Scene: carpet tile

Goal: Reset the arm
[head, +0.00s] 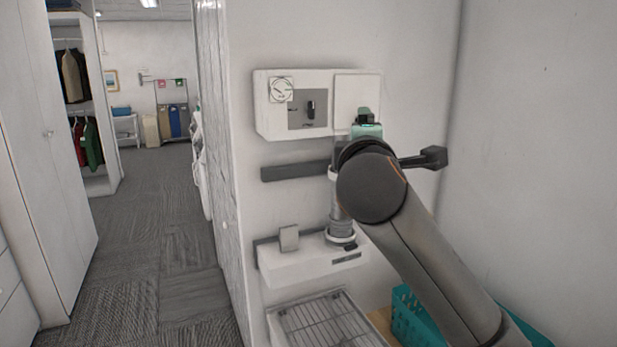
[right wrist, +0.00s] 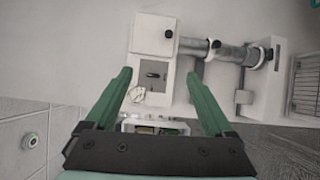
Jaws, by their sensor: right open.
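My right arm (head: 435,265) comes in from the lower right of the head view and reaches up toward the wall. Its green right gripper (head: 366,128) shows only partly, in front of the right end of a white wall box. In the right wrist view the two green fingers of the right gripper (right wrist: 158,74) are spread wide with nothing held between them. The white wall box (head: 290,126) has a round dial (head: 281,90) and a grey panel with a dark switch (head: 310,108). The box (right wrist: 153,38) appears beyond the fingers in the wrist view. My left gripper is not in view.
A grey pipe (head: 341,225) runs down behind my arm to a lower white unit (head: 310,262). Below are a wire rack (head: 318,325) and a teal basket (head: 408,318). A carpeted corridor (head: 165,225) lies open at left, beside a white wardrobe (head: 50,150).

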